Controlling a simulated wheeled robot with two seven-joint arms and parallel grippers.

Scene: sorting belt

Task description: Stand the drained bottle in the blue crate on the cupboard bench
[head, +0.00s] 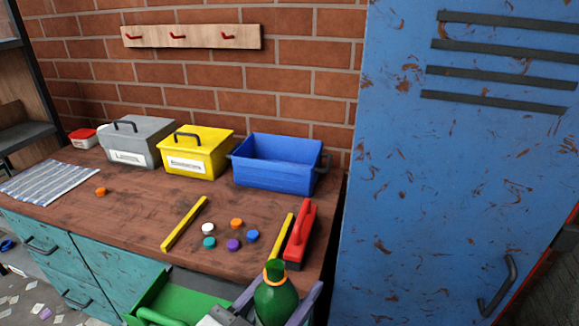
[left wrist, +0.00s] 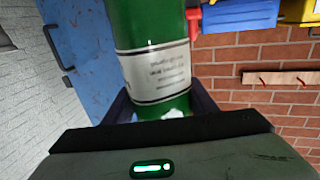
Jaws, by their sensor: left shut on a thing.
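The green bottle (head: 276,299) with an orange ring at its neck is at the bottom of the head view. My left gripper (head: 277,304) is shut on it, a finger on each side. In the left wrist view the bottle (left wrist: 152,50) shows a white label, between the fingers of the gripper (left wrist: 155,108). The blue crate (head: 272,178) stands open at the back right of the wooden bench (head: 130,215); the part of its inside that shows looks empty. The bottle is in front of the bench, apart from the crate. My right gripper is not in view.
A yellow box (head: 197,155) and a grey box (head: 137,143) stand left of the crate. A red-handled tool (head: 299,235), yellow bars (head: 184,223) and several coloured caps (head: 233,244) lie in front of it. A blue locker (head: 440,170) rises at right. A green drawer or bin (head: 185,298) is below.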

